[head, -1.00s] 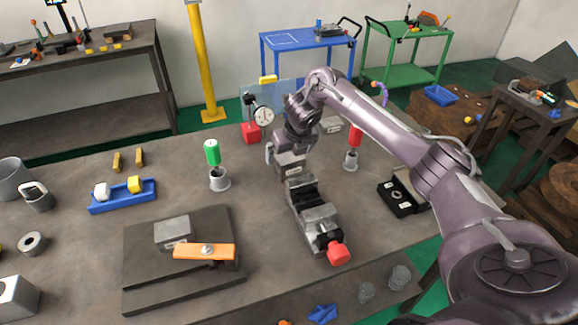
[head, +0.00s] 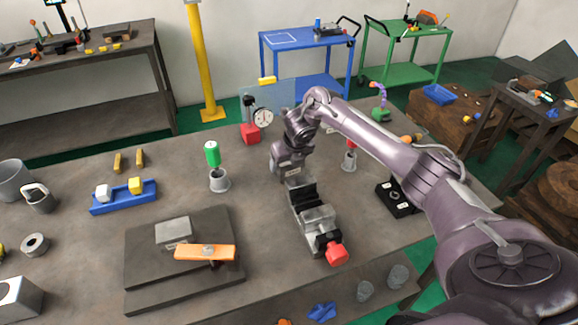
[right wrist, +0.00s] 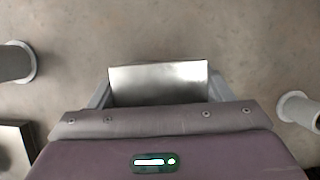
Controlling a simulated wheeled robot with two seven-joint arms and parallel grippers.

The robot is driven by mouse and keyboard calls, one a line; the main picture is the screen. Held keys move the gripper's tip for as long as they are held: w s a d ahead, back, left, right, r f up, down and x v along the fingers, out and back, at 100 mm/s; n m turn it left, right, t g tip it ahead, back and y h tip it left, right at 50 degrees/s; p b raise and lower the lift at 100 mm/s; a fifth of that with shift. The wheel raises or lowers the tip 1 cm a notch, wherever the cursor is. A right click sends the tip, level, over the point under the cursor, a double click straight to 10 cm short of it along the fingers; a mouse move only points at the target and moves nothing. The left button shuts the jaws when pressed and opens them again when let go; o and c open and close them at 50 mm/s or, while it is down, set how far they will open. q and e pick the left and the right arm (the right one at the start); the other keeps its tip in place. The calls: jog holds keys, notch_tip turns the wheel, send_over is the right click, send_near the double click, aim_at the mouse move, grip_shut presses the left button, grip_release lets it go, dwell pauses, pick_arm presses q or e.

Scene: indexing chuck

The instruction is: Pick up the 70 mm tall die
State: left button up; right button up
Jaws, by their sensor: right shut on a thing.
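My right gripper (head: 286,166) is low over the table, just behind the grey vise (head: 316,215). In the right wrist view, its fingers (right wrist: 158,90) are shut on a smooth metal block, the die (right wrist: 158,80), with one finger on each side. The die's bright flat face shows there, but its height cannot be read. In the head view the gripper and wrist mostly hide the die, and I cannot tell whether it touches the table. My left gripper is not in view.
The green-handled tool in its grey cup (head: 219,181) stands left of the gripper, and a red-handled one in a cup (head: 348,161) stands right. A dial gauge on a red base (head: 250,133) is behind. A dark plate (head: 140,285) with a clamped block lies front left.

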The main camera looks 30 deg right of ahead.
jog(key=c, duration=0.5)
jog(key=shift+w+r, duration=0.1)
jog(key=shift+w, duration=0.1)
jog(key=shift+c, duration=0.9)
jog(key=shift+r, duration=0.15)
